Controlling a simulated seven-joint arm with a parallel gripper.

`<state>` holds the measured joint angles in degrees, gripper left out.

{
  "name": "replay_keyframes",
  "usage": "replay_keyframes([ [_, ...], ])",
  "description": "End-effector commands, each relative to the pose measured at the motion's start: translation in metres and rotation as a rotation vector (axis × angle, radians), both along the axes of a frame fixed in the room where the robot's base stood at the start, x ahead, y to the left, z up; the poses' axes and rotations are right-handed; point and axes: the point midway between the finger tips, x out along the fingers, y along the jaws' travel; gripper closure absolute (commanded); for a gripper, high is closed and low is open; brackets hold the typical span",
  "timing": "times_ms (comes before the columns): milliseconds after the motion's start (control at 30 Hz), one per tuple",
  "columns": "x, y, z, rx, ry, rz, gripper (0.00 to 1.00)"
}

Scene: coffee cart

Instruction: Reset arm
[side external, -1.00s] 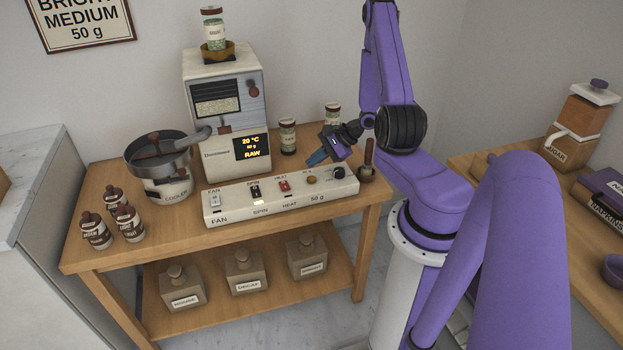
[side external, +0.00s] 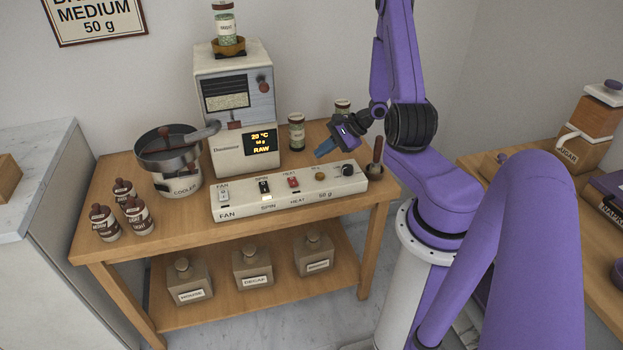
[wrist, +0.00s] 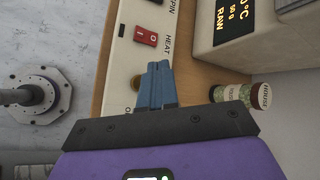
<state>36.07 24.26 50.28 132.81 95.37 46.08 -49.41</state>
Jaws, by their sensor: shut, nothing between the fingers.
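My gripper (side external: 325,149) has blue fingers, shut and empty. In the side external view it hangs above the right part of the white control panel (side external: 240,205), apart from it. In the wrist view the closed fingers (wrist: 157,82) cover part of the panel near the red HEAT switch (wrist: 145,36). The panel carries FAN, SPIN and HEAT switches and a dark knob (side external: 347,170) at its right end. My purple arm folds in from the right.
The roaster (side external: 236,115), its display reading 20 °C and RAW, stands behind the panel. The cooler (side external: 180,185) is left of it, with several labelled bottles (side external: 139,217) in front. A jar (side external: 297,133) stands near my gripper. Canisters (side external: 252,270) sit on the lower shelf.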

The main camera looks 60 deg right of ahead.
Motion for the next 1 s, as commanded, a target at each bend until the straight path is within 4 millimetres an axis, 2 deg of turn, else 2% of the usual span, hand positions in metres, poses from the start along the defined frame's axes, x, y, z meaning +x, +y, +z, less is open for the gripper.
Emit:
replay_keyframes([
  [167,0.016,0.031,0.018,-0.017,-0.021,0.174,1.0],
  [300,0.027,0.077,0.041,-0.036,-0.042,0.416,1.0],
  [467,0.026,0.131,0.065,-0.062,-0.058,0.698,1.0],
  [700,0.0,0.202,0.096,-0.123,-0.07,1.118,1.0],
  [900,-0.037,0.245,0.117,-0.2,-0.077,1.458,1.0],
  [1000,-0.059,0.261,0.126,-0.25,-0.083,1.62,1.0],
])
